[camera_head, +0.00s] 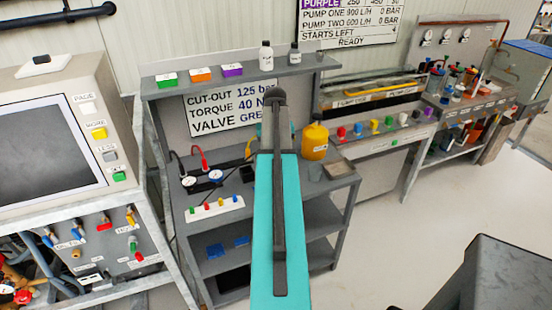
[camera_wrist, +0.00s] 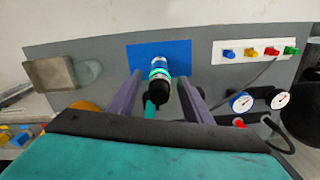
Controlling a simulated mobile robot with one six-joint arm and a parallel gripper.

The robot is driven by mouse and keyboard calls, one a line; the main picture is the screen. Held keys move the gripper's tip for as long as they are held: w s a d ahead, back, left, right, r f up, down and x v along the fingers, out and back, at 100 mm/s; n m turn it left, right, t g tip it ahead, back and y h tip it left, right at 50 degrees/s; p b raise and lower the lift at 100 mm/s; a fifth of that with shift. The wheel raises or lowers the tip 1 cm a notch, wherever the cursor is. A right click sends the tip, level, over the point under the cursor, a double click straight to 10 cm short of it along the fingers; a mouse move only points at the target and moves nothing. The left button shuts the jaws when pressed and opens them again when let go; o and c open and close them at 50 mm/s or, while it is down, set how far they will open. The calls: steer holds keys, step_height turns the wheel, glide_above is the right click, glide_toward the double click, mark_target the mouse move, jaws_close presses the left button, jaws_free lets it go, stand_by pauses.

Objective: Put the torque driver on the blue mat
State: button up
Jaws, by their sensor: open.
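The torque driver (camera_wrist: 160,80), dark with a bright green ring, is between the two purple fingers of my gripper (camera_wrist: 160,97) in the wrist view. The fingers are open, with one on each side of it. The driver overlaps the blue mat (camera_wrist: 181,51) in this view; I cannot tell for certain whether it rests on it. The mat lies on the grey bench top. In the head view my teal arm hides the driver, the mat and the fingers.
The grey bench (camera_head: 340,181) holds a white strip with coloured knobs (camera_head: 215,207), two gauges (camera_head: 216,175) with hoses, and a yellow canister (camera_head: 315,141). A grey tray (camera_wrist: 50,73) is at left in the wrist view. Shelf and signs stand behind.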

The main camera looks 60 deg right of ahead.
steer(key=shift+r, duration=0.1)
steer(key=shift+r+p, duration=3.65)
steer(key=shift+r, duration=2.25)
steer(key=shift+w, duration=0.1)
